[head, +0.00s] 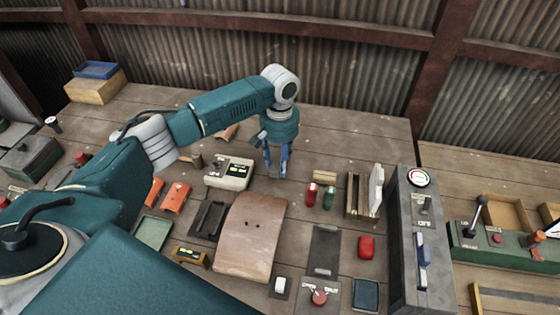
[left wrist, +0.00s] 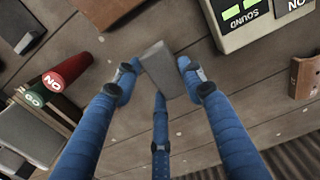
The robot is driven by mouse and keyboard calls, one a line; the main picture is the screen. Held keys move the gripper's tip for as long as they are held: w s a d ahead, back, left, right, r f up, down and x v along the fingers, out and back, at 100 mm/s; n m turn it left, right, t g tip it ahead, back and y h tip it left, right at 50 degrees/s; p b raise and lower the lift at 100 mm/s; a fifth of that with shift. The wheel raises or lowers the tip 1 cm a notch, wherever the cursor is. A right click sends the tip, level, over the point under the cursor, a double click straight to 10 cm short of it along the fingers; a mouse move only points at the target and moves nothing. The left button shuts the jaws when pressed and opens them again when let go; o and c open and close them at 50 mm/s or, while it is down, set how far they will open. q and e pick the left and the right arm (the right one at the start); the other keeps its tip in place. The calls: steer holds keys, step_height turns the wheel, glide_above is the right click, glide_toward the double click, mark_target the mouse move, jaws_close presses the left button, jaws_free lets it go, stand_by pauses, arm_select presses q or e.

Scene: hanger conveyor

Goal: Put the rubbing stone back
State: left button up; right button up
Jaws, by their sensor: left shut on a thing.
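The rubbing stone appears to be the plain grey block (left wrist: 157,63) between my left fingers in the left wrist view. My left gripper (left wrist: 155,76) has its blue fingers closed around this block, with the block's far end sticking out past the fingertips. In the head view my left gripper (head: 276,165) points down over the bench, right of the cream box; the block is mostly hidden by the fingers there. I cannot tell whether the block touches the bench. My right gripper is not in view.
A cream box (head: 229,173) with labels stands left of the gripper. Red (head: 311,194) and green (head: 329,197) cylinders stand at its right. A curved brown board (head: 251,236), a dark tray (head: 210,218) and a dark plate (head: 324,251) lie nearer. Bench behind the gripper is clear.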

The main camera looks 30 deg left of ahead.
arm_select(q)
steer(key=f+b, duration=0.3)
steer(key=shift+w+a+f, duration=0.1)
steer(key=shift+w+f, duration=0.1)
steer(key=shift+s+f, duration=0.1)
steer(key=shift+f, duration=0.5)
steer(key=o, duration=1.2)
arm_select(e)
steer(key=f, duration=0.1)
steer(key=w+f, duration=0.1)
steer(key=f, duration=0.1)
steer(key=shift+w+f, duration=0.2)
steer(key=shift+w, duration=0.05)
arm_select(q)
steer(key=shift+r, duration=0.1)
step_height(320, 180, up, 12)
steer(key=shift+f, duration=0.1)
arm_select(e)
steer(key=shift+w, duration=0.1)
